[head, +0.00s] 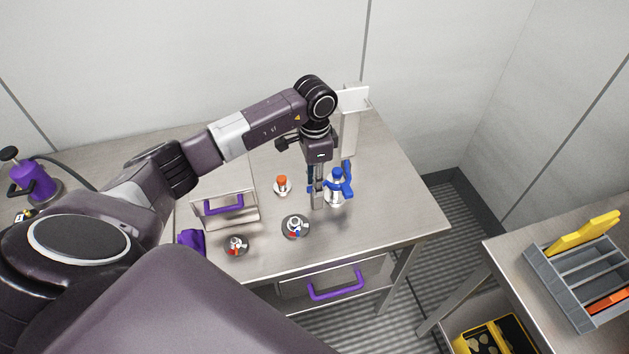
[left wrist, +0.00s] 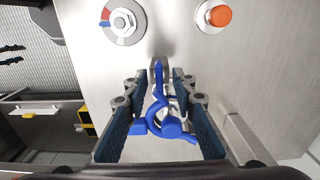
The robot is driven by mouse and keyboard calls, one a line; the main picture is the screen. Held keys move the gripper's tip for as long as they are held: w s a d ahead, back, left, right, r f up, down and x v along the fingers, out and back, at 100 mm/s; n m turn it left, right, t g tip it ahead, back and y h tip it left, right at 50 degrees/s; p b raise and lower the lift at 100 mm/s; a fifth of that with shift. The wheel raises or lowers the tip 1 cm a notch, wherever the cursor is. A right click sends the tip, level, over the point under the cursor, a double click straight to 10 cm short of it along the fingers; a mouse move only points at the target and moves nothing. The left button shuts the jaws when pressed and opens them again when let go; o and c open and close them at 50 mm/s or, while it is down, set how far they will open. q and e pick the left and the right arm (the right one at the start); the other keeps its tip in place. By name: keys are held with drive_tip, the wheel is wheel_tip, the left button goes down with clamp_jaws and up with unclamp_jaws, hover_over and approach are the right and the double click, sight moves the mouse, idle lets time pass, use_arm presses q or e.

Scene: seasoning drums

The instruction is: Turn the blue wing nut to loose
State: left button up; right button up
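The blue wing nut (head: 346,187) sits on a silver fitting near the right end of the steel table. In the left wrist view the wing nut (left wrist: 165,122) is in the middle of the picture, with a thin blue part pointing up between the fingertips. My left gripper (head: 318,203) points down right beside it. In the left wrist view the blue-padded fingers of my left gripper (left wrist: 158,80) stand apart on either side of the wing nut, with gaps visible. My right gripper is not in view.
A drawer box with a purple handle (head: 224,204) stands left. A white upright plate (head: 351,122) stands behind the gripper.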

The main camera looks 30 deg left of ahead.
use_arm(q)
wheel_tip(320, 180, up, 12)
idle(0.5)
idle(0.3)
